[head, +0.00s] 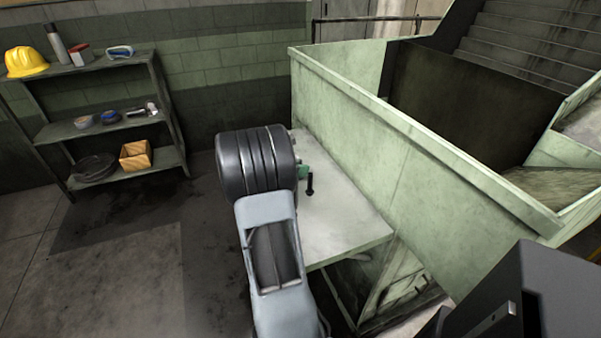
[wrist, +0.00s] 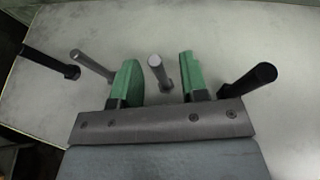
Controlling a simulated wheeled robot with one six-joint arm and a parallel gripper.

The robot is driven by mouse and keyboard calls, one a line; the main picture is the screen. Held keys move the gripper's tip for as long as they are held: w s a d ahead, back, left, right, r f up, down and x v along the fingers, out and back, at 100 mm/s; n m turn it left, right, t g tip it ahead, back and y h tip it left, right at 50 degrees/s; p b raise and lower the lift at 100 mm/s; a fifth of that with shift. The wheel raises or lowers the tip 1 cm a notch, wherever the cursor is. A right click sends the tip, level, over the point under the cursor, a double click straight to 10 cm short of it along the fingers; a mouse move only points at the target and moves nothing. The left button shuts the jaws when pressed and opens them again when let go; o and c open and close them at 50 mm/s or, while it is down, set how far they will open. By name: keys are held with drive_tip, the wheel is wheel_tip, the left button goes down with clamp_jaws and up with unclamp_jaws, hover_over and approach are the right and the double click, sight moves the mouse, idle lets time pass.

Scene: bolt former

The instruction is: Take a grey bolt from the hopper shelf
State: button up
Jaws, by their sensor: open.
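The hopper shelf (head: 345,228) is a pale flat plate beside the green hopper. My gripper (head: 303,171) is over it, mostly hidden by my wrist in the head view. In the wrist view my gripper (wrist: 159,62) is open, its green fingers spread. A grey bolt (wrist: 159,72) stands between the fingers, with a gap on each side. A second grey bolt (wrist: 92,66) is just left of the left finger. A black bolt (wrist: 50,62) is farther left. Another black bolt (wrist: 250,80) is right of the right finger. One black bolt (head: 310,184) shows upright in the head view.
The green hopper wall (head: 400,150) rises along the right of the shelf. A dark machine block (head: 545,300) is at the lower right. A rack (head: 115,125) with a yellow hard hat (head: 26,62) stands at the back left. The floor at left is clear.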

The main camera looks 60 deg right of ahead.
drive_tip(key=shift+s+d+f, duration=0.15)
drive_tip(key=shift+d, duration=0.2)
drive_tip(key=shift+c, duration=0.3)
clamp_jaws()
